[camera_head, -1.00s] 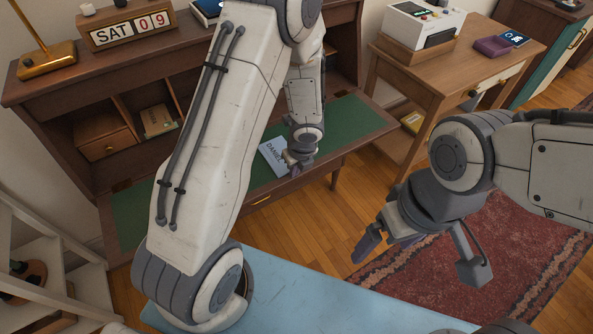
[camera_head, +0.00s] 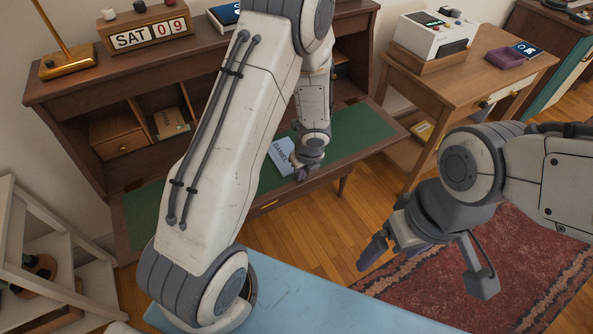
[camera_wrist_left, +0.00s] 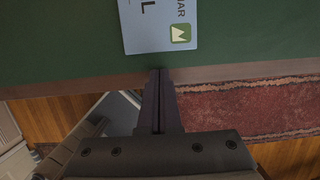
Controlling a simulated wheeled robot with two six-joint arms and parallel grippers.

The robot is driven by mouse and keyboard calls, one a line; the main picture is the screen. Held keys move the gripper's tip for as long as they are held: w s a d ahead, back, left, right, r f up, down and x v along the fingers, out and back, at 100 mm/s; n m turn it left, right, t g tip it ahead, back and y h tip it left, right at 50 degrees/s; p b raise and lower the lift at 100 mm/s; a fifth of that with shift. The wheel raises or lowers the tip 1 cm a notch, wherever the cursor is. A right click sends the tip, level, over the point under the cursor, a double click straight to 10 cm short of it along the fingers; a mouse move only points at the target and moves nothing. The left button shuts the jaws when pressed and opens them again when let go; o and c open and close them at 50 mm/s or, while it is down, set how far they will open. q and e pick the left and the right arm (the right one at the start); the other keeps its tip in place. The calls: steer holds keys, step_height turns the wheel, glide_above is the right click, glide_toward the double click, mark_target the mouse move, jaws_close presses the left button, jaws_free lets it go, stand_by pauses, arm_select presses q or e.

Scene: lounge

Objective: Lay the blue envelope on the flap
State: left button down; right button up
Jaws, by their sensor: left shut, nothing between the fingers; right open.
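The light blue envelope (camera_head: 281,155) lies on the green-topped flap (camera_head: 362,128) of the desk, near its front edge, with printing on its face. In the left wrist view the blue envelope (camera_wrist_left: 150,30) shows lettering and a green emblem, flat on the green flap (camera_wrist_left: 60,45). My left gripper (camera_head: 302,173) is at the flap's front edge beside the envelope. Its fingers (camera_wrist_left: 159,72) are shut with nothing between them, short of the envelope's near edge in the wrist view. My right gripper (camera_head: 425,270) is open and empty, out over the floor and rug.
The desk has a drawer (camera_head: 122,146), open cubbies and a SAT 09 calendar (camera_head: 148,36) on top. A side table (camera_head: 475,85) with a white device (camera_head: 436,35) stands at the right. A light blue surface (camera_head: 310,300) is in front of me; a white shelf (camera_head: 30,240) stands left.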

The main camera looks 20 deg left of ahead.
arm_select(q)
steer(key=shift+s+d+f+b, duration=0.1)
steer(key=shift+s+d+b, duration=0.05)
steer(key=shift+s+d, duration=0.3)
steer(key=shift+s+d+f+b, duration=0.1)
steer(key=shift+s+d+b, duration=0.1)
steer(key=shift+d, duration=0.35)
steer(key=p+v, duration=0.6)
steer(key=v, duration=0.4)
steer(key=shift+r, duration=0.2)
steer(key=s+d+r+n, duration=0.5)
steer(key=s+r+n, duration=0.25)
steer(key=r, duration=0.25)
steer(key=s+d+r+n+g+h, duration=0.1)
steer(key=s+d+r+n, duration=0.2)
steer(key=s+n, duration=0.2)
steer(key=s+d+r+n+h, duration=0.2)
steer(key=s+n, duration=0.4)
steer(key=s, duration=0.3)
step_height(320, 180, up, 2)
steer(key=shift+s+d+r+g, duration=0.1)
steer(key=shift+s+d+g, duration=0.15)
steer(key=shift+d+g, duration=0.2)
